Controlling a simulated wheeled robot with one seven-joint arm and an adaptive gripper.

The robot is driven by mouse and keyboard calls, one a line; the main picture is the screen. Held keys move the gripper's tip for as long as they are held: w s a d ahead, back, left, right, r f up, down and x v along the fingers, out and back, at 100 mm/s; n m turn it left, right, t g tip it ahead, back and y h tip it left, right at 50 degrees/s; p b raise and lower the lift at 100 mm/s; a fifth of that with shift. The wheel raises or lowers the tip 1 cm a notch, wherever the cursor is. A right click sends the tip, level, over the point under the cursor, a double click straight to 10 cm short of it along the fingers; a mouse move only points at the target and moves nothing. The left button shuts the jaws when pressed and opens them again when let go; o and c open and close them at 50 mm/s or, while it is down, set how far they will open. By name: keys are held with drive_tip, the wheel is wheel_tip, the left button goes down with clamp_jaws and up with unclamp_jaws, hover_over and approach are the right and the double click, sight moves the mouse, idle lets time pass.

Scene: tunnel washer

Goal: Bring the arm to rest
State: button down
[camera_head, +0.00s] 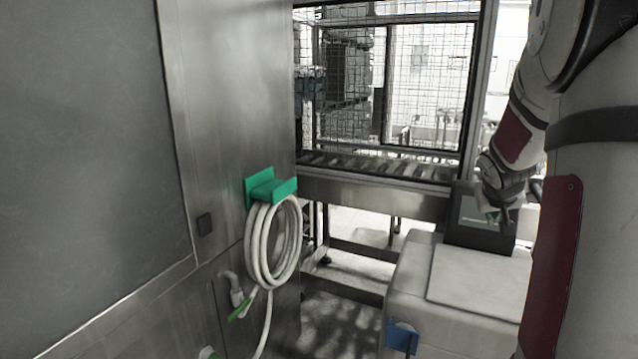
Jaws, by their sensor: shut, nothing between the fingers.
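My arm (518,132) comes in along the right side, grey with dark red panels, with its forearm angled down to the left. My gripper (492,214) is at its lower end, small in this view and pointing down. It is shut, and I see nothing held in it. It shows in front of a dark box with a screen (475,226); I cannot tell the gap between them. A near part of my arm hides what lies behind it at the far right.
A steel cabinet wall (232,80) fills the left. A coiled white hose (262,245) hangs there on a green holder (270,189). A mesh-guarded roller conveyor (375,190) stands behind. A pale cabinet (450,290) stands at lower right. Open floor (340,322) lies between.

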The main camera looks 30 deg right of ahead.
drive_tip(key=s+a+r+n+t+y, duration=0.1)
drive_tip(key=a+r+n+y, duration=0.15)
drive_tip(key=a, duration=1.15)
drive_tip(key=s+a+r+n+y, duration=0.1)
drive_tip(key=a+r, duration=0.2)
drive_tip(key=a, duration=1)
drive_tip(key=s+a+f+n+y, duration=0.1)
drive_tip(key=s+a+n+y, duration=0.1)
drive_tip(key=s+a, duration=0.4)
drive_tip(key=s+a+f+n+y, duration=0.1)
drive_tip(key=s+a, duration=0.5)
drive_tip(key=a, duration=0.7)
drive_tip(key=shift+s+n+g+y, duration=0.3)
drive_tip(key=shift+n+y, duration=0.25)
drive_tip(key=shift+y, duration=0.1)
drive_tip(key=shift+f, duration=0.1)
